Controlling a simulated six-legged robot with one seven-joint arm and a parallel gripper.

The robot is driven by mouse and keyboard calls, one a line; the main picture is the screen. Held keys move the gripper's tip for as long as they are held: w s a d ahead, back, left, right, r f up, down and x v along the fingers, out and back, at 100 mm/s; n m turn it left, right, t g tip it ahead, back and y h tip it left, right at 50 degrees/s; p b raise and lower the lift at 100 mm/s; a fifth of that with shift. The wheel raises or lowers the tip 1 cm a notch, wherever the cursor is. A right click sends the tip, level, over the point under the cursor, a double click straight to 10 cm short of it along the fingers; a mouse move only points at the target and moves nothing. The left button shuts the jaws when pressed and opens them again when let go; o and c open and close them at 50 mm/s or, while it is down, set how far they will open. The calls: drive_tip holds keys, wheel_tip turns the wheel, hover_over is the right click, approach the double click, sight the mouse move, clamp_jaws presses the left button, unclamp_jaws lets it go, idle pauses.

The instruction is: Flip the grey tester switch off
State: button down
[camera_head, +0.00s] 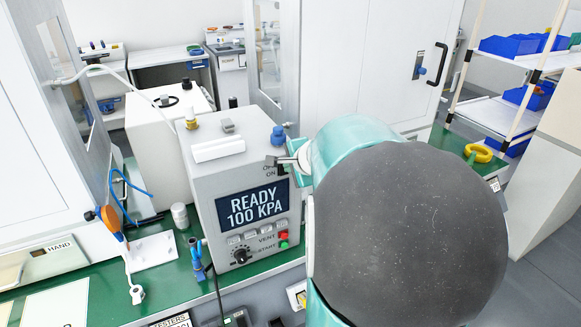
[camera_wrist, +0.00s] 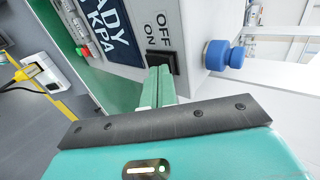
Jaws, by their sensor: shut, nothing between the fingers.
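The grey tester (camera_head: 228,180) stands on the green bench, its screen reading "READY 100 KPA". Its dark switch (camera_wrist: 162,61) is beside the OFF and ON labels in the wrist view. My gripper (camera_wrist: 158,72) is shut and empty, its two fingers together with the tips at the switch, on the side by the ON label. I cannot tell whether they touch it. The switch's position is unclear.
A blue knob (camera_wrist: 222,55) sticks out close beside the switch; it also shows in the head view (camera_head: 278,136). Red and green buttons (camera_head: 283,239) and a black dial (camera_head: 241,255) are lower on the tester front. An orange-handled tool (camera_head: 110,220) stands at left.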

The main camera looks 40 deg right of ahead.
drive_tip(key=shift+w+r, duration=0.1)
drive_tip(key=shift+r, duration=0.05)
drive_tip(key=shift+r, duration=0.75)
